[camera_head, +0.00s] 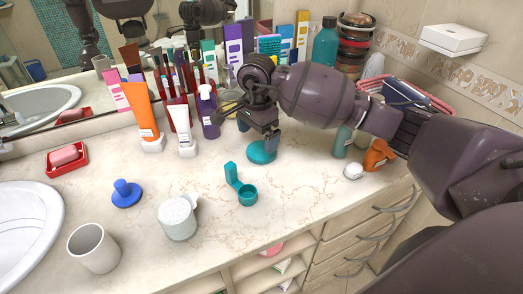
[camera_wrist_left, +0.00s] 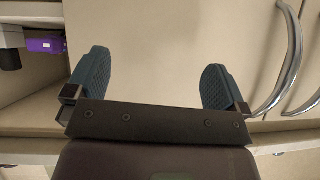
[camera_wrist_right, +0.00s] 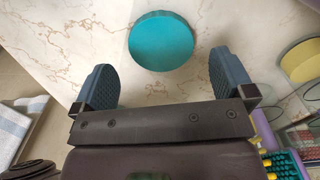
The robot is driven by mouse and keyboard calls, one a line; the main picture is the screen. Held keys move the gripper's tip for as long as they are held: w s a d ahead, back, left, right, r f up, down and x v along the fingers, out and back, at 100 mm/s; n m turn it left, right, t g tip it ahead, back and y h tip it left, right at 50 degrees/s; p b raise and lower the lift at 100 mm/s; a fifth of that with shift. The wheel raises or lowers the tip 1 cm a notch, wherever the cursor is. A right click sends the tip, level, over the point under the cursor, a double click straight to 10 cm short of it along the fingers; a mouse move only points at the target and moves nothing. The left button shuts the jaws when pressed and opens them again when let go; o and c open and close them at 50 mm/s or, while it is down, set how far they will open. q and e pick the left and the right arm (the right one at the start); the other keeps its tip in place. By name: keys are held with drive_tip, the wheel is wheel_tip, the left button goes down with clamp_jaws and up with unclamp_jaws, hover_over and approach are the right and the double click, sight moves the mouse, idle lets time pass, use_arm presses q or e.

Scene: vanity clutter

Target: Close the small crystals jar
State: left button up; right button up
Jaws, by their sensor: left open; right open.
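A teal round disc (camera_head: 262,152) lies flat on the counter below my right gripper (camera_head: 266,138). In the right wrist view the disc (camera_wrist_right: 161,41) is just beyond and between the two fingertips, apart from both. My right gripper (camera_wrist_right: 163,80) is open and empty, pointing down. I cannot tell whether the disc is a loose lid or a closed jar. A small teal container (camera_head: 246,195) stands in front of it with its upright flap raised. A white textured jar (camera_head: 178,219) stands to the left. My left gripper (camera_wrist_left: 160,82) is open and empty, facing pale cabinet fronts.
A blue knobbed piece (camera_head: 126,193), a grey-white cup (camera_head: 94,249) and a red soap dish (camera_head: 67,159) are at left. Tubes and a purple bottle (camera_head: 208,111) crowd the back. A white round item (camera_head: 353,171) and an orange bottle (camera_head: 378,155) are at right.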

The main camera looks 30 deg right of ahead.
sight(258, 152)
drive_tip(key=shift+f, duration=2.65)
drive_tip(key=shift+d, duration=0.1)
drive_tip(key=shift+c, duration=0.2)
drive_tip(key=c, duration=0.6)
drive_tip(key=shift+r, duration=0.15)
wheel_tip(258, 152, up, 20)
drive_tip(key=shift+f, duration=0.1)
